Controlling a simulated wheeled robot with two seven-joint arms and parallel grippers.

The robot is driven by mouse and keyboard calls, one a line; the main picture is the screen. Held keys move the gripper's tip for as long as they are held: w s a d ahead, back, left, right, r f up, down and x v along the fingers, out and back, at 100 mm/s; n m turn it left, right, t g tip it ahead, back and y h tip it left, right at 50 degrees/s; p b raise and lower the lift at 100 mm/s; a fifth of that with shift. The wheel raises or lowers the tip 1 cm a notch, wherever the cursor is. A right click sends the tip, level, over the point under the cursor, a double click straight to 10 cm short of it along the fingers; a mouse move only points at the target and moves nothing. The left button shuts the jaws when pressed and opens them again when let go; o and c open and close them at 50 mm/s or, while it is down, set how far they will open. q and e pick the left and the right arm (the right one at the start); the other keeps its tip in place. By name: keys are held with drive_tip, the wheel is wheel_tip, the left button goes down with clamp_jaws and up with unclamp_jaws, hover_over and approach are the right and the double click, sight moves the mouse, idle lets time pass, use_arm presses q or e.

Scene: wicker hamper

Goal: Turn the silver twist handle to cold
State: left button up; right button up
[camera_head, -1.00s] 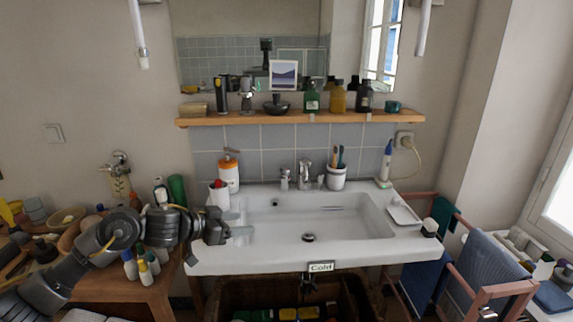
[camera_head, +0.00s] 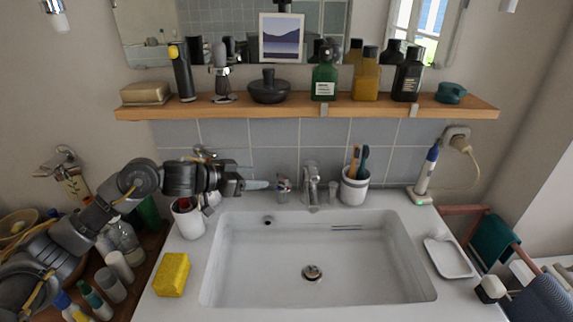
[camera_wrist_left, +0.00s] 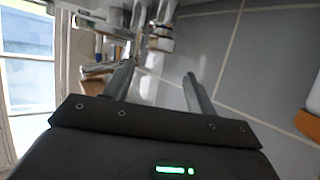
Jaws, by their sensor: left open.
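The silver twist handle (camera_head: 283,188) stands on the back ledge of the sink, left of the silver spout (camera_head: 311,185). A small reddish mark shows on it. My left gripper (camera_head: 260,185) is just left of the handle, at about its height, pointing right toward it. Its fingers are open, with a clear gap between them in the left wrist view (camera_wrist_left: 160,70). Nothing is between the fingertips, and they look apart from the handle. Silver tap parts (camera_wrist_left: 158,38) show ahead of the fingers there. My right gripper is not in view.
A white cup (camera_head: 188,222) and a yellow sponge (camera_head: 172,274) are on the left of the sink (camera_head: 320,250). A toothbrush cup (camera_head: 354,190) stands right of the spout. A wooden shelf (camera_head: 300,106) with bottles runs above. The basin is empty.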

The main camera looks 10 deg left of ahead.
sight(280, 176)
use_arm(q)
drive_tip(key=x, duration=1)
drive_tip(key=shift+r+p, duration=0.15)
drive_tip(key=shift+p, duration=0.15)
drive_tip(key=shift+w+d+f, duration=0.25)
drive_tip(key=shift+w+d, duration=0.1)
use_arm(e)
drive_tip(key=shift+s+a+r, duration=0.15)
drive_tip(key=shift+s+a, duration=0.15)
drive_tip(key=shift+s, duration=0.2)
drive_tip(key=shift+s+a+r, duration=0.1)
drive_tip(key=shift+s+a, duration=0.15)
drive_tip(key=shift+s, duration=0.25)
